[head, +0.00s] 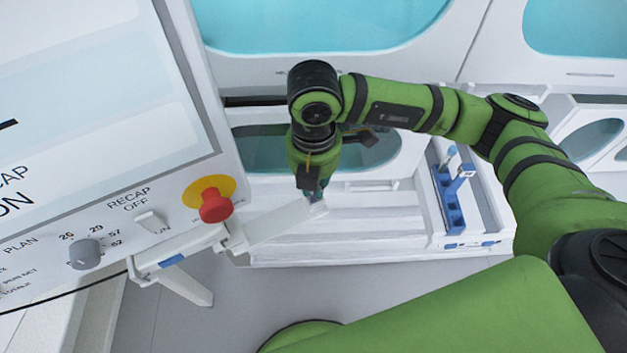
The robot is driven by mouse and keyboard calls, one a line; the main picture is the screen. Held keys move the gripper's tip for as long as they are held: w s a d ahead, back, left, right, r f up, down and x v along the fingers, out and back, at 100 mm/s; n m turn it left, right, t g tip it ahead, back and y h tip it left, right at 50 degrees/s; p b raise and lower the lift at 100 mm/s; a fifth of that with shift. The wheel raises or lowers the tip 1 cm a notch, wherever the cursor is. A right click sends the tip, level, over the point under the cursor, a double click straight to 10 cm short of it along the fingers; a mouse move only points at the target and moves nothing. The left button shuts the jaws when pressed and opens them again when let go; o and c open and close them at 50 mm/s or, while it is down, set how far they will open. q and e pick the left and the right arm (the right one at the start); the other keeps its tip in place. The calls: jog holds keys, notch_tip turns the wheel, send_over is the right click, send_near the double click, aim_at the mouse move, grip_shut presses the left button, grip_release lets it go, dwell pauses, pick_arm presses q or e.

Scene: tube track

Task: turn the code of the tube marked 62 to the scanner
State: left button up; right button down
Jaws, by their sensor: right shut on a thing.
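My right gripper (310,184) points down over the white track at the picture's middle. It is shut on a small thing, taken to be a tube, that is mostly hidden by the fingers. No number or code can be read on it. A blue rack (455,218) stands to the right on the white deck and holds tubes, one with a teal cap (451,152). Their marks are too small to read. I cannot pick out the scanner for certain. My left gripper is out of view.
A large white panel at the left has a red stop button (215,205) on a yellow base, a grey knob (85,254) with numbers around it, and a RECAP switch (152,222). A white arm-like bracket (180,245) lies below it. Machines with teal windows (320,22) stand behind.

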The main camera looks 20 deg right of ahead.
jog(key=shift+f+b, duration=0.2)
jog(key=shift+b, duration=0.2)
dwell(0.3)
jog(key=c, duration=1.2)
grip_release()
notch_tip(320, 180, up, 12)
jog(key=shift+r, duration=0.1)
